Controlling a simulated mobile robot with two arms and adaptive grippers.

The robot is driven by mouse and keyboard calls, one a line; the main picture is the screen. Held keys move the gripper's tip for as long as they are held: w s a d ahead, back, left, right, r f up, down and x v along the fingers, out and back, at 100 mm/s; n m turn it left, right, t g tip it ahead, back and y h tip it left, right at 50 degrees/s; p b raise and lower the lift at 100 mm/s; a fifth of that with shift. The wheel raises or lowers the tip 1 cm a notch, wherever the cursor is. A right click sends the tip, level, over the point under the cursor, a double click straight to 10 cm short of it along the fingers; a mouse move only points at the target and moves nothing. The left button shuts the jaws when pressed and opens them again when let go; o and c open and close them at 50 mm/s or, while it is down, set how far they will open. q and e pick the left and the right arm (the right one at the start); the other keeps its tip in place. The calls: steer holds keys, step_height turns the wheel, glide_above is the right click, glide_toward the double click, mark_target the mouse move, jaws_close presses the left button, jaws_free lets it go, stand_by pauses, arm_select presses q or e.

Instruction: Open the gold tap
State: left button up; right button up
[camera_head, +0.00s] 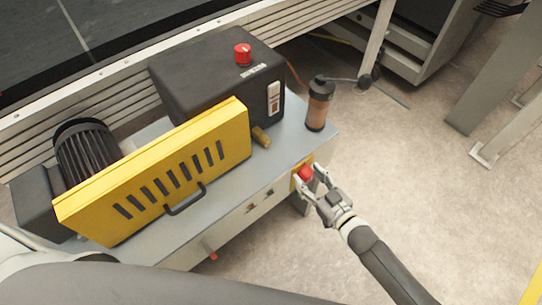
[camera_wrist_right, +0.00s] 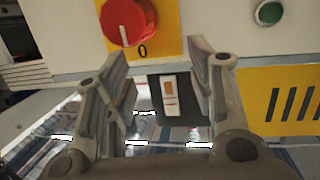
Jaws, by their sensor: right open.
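The gold tap (camera_head: 261,137) is a small gold cylinder at the foot of the black box, beside the end of the yellow slotted guard, in the head view. I cannot make it out in the right wrist view. My right gripper (camera_head: 311,174) is open at the near right corner of the grey machine bench, well to the lower right of the tap. Its fingers are close to a red knob (camera_head: 305,173) on a yellow plate. In the right wrist view, the red knob (camera_wrist_right: 128,22) lies above the open, empty fingers (camera_wrist_right: 160,62). My left gripper is not in view.
The black box (camera_head: 215,85) has a red knob on top. A dark-capped brown cylinder (camera_head: 319,105) stands right of the tap on the grey bench (camera_head: 240,185). The yellow guard (camera_head: 160,175) has a black handle. Bare floor (camera_head: 430,190) lies to the right.

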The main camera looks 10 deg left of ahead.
mark_target(268, 144)
steer(key=a+r+y, duration=0.1)
steer(key=a, duration=0.1)
steer(key=w+a+r+n+y, duration=0.1)
steer(key=a+r, duration=0.1)
steer(key=a, duration=0.1)
steer(key=a+r+n+y, duration=0.1)
steer(key=a+r, duration=0.1)
steer(key=shift+w+a+r+g, duration=0.15)
steer(key=shift+a+r+g, duration=0.1)
steer(key=shift+a+g, duration=0.15)
steer(key=b+x, duration=0.1)
steer(key=x, duration=0.4)
steer(key=shift+w+a+f, duration=0.1)
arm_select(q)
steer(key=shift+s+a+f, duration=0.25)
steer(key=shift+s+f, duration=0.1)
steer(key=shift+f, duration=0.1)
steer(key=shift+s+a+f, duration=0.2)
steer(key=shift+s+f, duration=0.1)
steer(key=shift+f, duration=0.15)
arm_select(e)
steer(key=shift+w+a, duration=0.35)
steer(key=shift+a, duration=0.1)
